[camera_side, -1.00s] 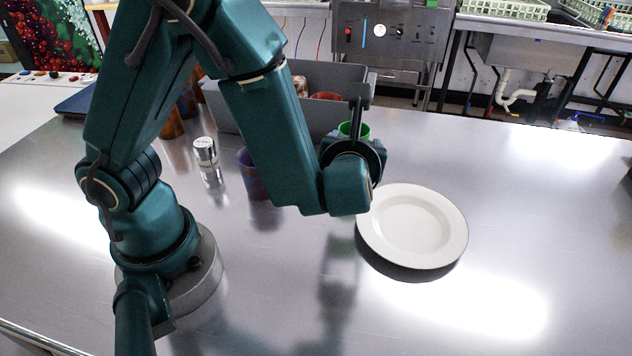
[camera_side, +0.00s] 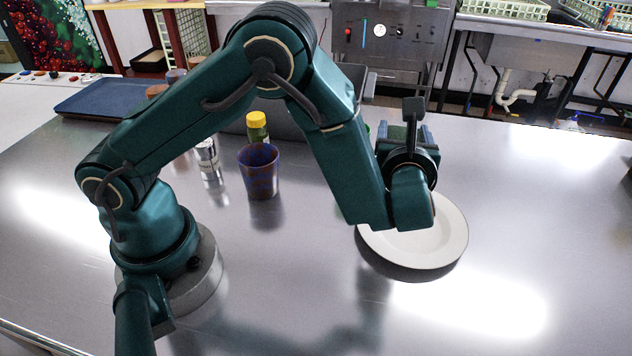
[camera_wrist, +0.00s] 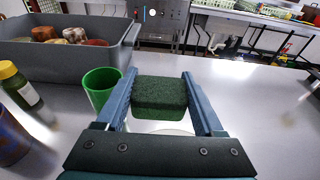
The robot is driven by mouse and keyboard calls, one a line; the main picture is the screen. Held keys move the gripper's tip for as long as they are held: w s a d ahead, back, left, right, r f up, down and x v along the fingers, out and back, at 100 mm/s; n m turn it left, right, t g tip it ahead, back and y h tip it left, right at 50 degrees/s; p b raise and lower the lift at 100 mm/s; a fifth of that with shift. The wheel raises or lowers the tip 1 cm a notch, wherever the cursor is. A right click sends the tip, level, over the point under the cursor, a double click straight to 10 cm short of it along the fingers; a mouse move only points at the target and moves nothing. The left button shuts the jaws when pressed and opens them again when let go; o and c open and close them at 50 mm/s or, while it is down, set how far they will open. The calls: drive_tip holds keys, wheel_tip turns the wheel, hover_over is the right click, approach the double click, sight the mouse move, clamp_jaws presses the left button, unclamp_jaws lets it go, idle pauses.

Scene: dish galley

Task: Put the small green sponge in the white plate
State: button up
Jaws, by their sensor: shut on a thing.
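The small green sponge (camera_wrist: 160,92) is between the fingers of my gripper (camera_wrist: 160,88) in the wrist view, and the gripper is shut on it. In the side view my gripper (camera_side: 402,135) is above the far part of the white plate (camera_side: 450,245), with my wrist hiding part of the plate. The sponge cannot be made out in the side view. In the wrist view a small part of the plate (camera_wrist: 165,126) shows below the sponge.
A green cup (camera_wrist: 101,88) stands left of my gripper in the wrist view. A grey bin (camera_wrist: 75,60) is behind it. A blue cup (camera_side: 259,172), a yellow-capped bottle (camera_side: 257,127) and a silver shaker (camera_side: 207,158) stand left. The table is clear right of the plate.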

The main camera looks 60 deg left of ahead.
hover_over(432, 196)
drive_tip(key=s+d, duration=0.2)
drive_tip(key=s, duration=0.1)
drive_tip(key=f, duration=0.4)
drive_tip(key=shift+w+a+f, duration=0.2)
drive_tip(key=shift+a+f, duration=0.05)
drive_tip(key=shift+f, duration=2.05)
drive_tip(key=shift+f, duration=0.1)
drive_tip(key=shift+f, duration=0.35)
drive_tip(key=o, duration=1.4)
